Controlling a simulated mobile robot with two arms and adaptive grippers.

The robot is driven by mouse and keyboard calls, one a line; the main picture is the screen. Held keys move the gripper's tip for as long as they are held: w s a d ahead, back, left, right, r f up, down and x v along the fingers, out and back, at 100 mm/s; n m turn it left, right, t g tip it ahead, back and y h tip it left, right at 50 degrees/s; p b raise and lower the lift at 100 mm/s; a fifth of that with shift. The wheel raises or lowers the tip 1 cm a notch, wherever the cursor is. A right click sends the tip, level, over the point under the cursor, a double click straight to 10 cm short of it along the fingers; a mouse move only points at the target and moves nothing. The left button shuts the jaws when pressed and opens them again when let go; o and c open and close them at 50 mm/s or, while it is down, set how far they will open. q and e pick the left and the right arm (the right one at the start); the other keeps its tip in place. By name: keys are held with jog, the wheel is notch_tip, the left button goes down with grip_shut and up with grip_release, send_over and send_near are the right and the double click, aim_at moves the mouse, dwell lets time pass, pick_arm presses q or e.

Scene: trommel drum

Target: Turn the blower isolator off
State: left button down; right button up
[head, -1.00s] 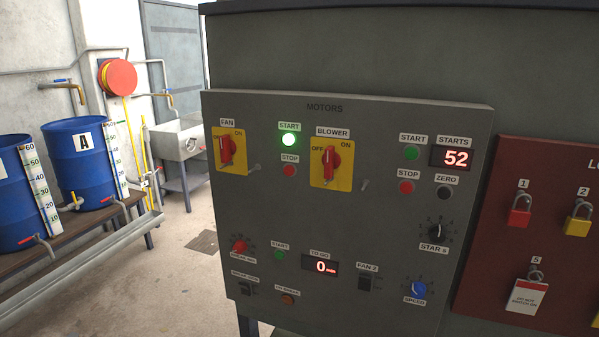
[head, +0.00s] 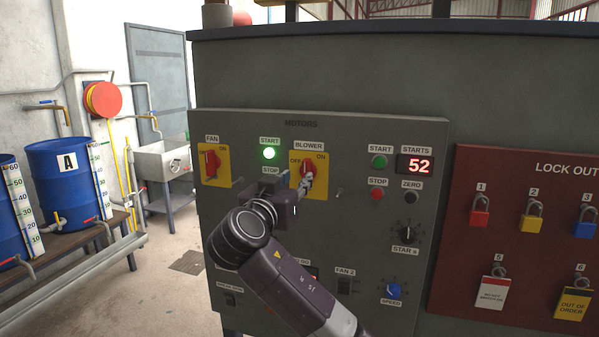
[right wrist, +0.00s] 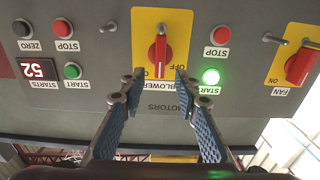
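The blower isolator is a red rotary handle (head: 308,168) on a yellow plate (head: 321,190) marked OFF and ON. Its handle stands about upright in the head view. It also shows in the upside-down right wrist view (right wrist: 160,48). My right gripper (head: 302,187) is in front of the plate, partly covering its lower left part. In the right wrist view the right gripper (right wrist: 158,78) is open and empty, its fingertips spread to both sides of the handle's near end. I cannot tell whether they touch it. My left gripper is not in view.
The green START lamp (head: 269,153) is lit just left of the blower plate. The fan isolator (head: 210,161) is further left. A small toggle (head: 339,193) is to the right. A red lockout board (head: 510,240) with padlocks stands at the right.

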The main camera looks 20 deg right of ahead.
aim_at(305, 171)
jog(key=p+x, duration=0.1)
jog(key=x, duration=0.4)
jog(key=shift+w+d+p, duration=0.2)
jog(key=shift+d+p, duration=0.05)
jog(key=shift+p, duration=0.15)
jog(key=shift+w+d+f, duration=0.1)
jog(key=shift+w+d, duration=0.05)
jog(key=shift+w, duration=0.25)
jog(key=shift+c, duration=0.2)
grip_shut()
